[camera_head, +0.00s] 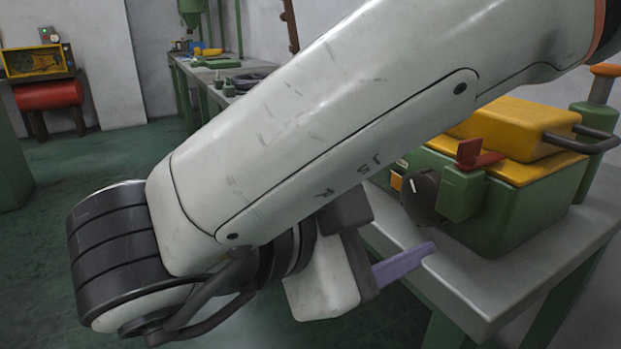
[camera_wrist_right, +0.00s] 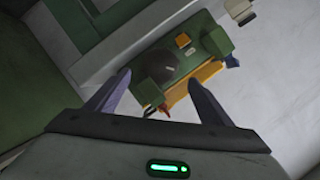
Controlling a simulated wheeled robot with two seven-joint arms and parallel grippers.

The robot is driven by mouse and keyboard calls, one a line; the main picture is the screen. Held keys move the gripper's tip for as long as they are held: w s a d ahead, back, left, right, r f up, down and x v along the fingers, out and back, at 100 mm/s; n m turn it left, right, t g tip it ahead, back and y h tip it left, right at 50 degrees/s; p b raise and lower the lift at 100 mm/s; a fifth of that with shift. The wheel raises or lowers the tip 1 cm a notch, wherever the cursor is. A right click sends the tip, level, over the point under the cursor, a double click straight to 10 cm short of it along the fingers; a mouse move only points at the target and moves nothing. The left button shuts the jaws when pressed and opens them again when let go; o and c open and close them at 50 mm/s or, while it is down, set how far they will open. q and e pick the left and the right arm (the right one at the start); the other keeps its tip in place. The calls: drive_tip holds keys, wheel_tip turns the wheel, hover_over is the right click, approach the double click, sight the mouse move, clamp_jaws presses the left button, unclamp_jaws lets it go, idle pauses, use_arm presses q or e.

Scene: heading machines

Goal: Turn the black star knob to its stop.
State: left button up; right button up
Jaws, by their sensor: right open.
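The black star knob (camera_head: 421,196) sits on the front of a green machine (camera_head: 487,222) with a yellow lid, on a grey table. It carries a white mark. In the right wrist view the dark round knob (camera_wrist_right: 163,62) lies ahead, between the lines of the two fingers. My right gripper (camera_head: 428,249) is open and empty, below and in front of the knob and apart from it. In the head view only one purple finger shows clearly; both fingers show in the wrist view (camera_wrist_right: 157,80). My left gripper is not in view.
A red lever (camera_head: 478,155) on a green block stands right beside the knob. A dark handle (camera_head: 585,140) sticks out from the yellow lid (camera_head: 520,128). The grey table edge (camera_head: 470,307) runs below the machine. My right arm covers much of the head view's middle.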

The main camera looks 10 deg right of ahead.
sight(423, 205)
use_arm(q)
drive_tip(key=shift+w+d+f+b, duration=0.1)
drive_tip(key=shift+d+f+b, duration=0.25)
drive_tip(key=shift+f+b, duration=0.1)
use_arm(e)
drive_tip(key=x, duration=0.6)
drive_tip(key=c, duration=1.1)
drive_tip(key=shift+o, duration=0.2)
drive_tip(key=shift+f+m+b, duration=0.3)
drive_tip(key=shift+b, duration=0.4)
drive_tip(key=m+t+b, duration=0.2)
drive_tip(key=m+b, duration=0.1)
drive_tip(key=b, duration=0.2)
drive_tip(key=shift+s+f+b, duration=0.1)
drive_tip(key=shift+f+b, duration=0.05)
drive_tip(key=shift+b, duration=0.2)
drive_tip(key=shift+m+h, duration=0.3)
drive_tip(key=shift+m, duration=0.1)
drive_tip(key=o, duration=1)
drive_tip(key=shift+r, duration=0.2)
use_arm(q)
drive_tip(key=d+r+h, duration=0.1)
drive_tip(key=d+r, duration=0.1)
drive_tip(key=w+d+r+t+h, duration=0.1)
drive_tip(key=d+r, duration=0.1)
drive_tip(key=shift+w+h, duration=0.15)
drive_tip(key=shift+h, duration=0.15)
use_arm(e)
drive_tip(key=shift+o, duration=0.3)
